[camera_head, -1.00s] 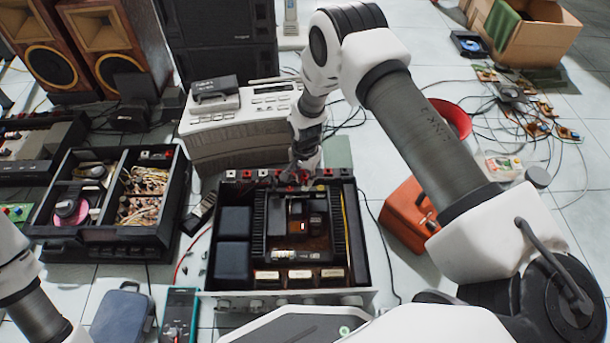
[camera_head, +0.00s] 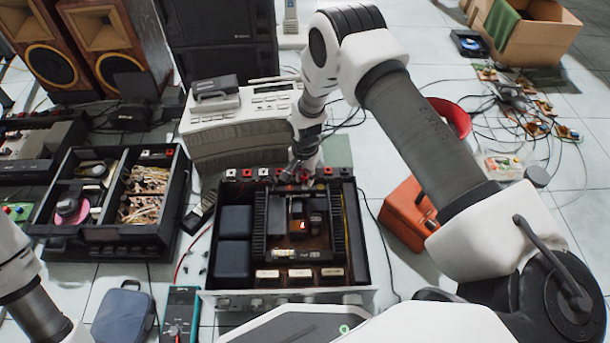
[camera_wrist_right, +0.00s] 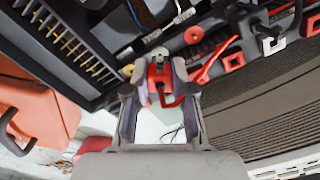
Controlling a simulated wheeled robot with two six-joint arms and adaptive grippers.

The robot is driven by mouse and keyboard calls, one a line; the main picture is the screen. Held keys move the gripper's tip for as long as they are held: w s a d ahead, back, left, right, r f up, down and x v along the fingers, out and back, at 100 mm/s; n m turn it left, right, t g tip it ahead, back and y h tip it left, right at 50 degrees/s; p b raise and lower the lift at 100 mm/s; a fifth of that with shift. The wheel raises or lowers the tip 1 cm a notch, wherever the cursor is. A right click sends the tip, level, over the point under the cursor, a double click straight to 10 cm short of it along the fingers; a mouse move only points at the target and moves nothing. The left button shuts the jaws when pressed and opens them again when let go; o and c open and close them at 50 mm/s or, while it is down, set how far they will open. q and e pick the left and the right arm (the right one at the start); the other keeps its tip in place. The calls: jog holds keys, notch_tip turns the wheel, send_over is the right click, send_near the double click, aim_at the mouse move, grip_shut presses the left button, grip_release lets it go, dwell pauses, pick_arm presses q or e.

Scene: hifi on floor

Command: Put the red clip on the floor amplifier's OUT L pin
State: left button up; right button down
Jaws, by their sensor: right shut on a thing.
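The floor amplifier (camera_head: 352,240) sits open-topped in the middle of the head view, with a row of red, black and white terminals along its far edge. My right gripper (camera_head: 300,174) reaches down to that far edge. In the right wrist view the gripper (camera_wrist_right: 160,92) is shut on the red clip (camera_wrist_right: 158,75), whose jaw end points at the amplifier's edge. A red lead (camera_wrist_right: 215,62) runs from beside the clip to the right. I cannot read which terminal is OUT L, nor tell whether the clip touches a pin. My left gripper is out of frame.
A white device (camera_head: 235,130) stands close behind the amplifier. An orange box (camera_head: 408,215) is to its right, a black partitioned case (camera_head: 110,235) to its left. A blue pouch (camera_head: 122,318) and a teal meter (camera_head: 180,312) lie in front. Loose cables cover the floor at right.

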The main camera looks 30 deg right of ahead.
jog(key=shift+f+b, duration=0.3)
jog(key=shift+f, duration=0.4)
dwell(0.6)
jog(key=c, duration=0.9)
grip_release()
notch_tip(320, 180, up, 12)
